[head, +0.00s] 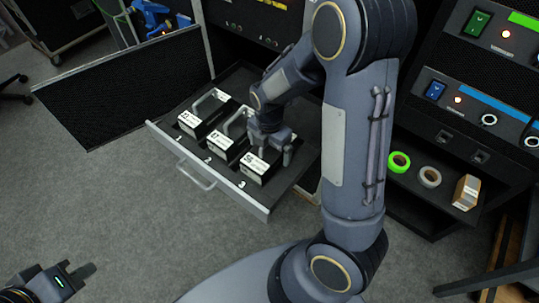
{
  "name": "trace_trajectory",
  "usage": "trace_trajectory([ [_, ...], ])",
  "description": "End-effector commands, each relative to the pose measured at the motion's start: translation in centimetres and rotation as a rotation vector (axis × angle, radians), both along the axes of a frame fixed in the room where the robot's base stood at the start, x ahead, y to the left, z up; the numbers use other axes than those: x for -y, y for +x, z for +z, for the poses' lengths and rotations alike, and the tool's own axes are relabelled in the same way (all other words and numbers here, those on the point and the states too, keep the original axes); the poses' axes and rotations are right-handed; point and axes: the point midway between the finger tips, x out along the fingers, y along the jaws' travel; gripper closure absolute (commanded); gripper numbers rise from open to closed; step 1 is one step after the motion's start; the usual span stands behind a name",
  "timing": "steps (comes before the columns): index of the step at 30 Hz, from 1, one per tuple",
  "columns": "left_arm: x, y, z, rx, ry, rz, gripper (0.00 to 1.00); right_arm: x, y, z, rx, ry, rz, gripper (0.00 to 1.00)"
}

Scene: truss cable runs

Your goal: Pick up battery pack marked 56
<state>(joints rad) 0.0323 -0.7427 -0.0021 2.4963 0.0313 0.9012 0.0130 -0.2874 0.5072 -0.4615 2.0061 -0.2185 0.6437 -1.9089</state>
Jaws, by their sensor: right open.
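The battery pack marked 56 (255,171) is a black block with a white label, in the open drawer (235,194) by the number 3. Two similar packs sit to its left: a middle pack (220,143) and a far-left pack (189,124), both with grey handles. My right gripper (276,153) is open, pointing down at the back of pack 56. It hides that pack's handle, so I cannot tell whether the handle lies between the fingers. My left gripper (60,281) is partly in view at the bottom left, away from the drawer; its jaw opening is unclear.
A black panel (125,90) stands open left of the drawer. On the right, a shelf holds a green tape roll (399,162), a pale tape roll (429,177) and a cardboard box (466,192). The grey floor (130,220) in front is clear.

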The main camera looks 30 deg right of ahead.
Motion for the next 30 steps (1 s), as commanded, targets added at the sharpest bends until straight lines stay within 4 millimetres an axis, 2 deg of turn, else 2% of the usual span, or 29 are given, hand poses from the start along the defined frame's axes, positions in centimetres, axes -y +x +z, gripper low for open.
trace_trajectory([
  [6,0.00,0.00,0.01,0.000,0.000,0.000,1.00,0.01,0.00,-0.06,0.001,0.000,-0.001,0.02],
  [7,0.00,0.00,0.01,0.000,0.000,0.000,1.00,0.00,0.00,-0.05,0.001,0.000,-0.001,0.04],
  [26,0.00,0.00,0.01,0.000,0.000,0.000,1.00,-0.01,0.01,-0.03,0.001,0.001,-0.001,0.87],
  [30,0.00,0.00,0.04,0.000,0.000,0.000,1.00,-0.02,0.11,0.09,0.004,0.002,-0.001,0.89],
])
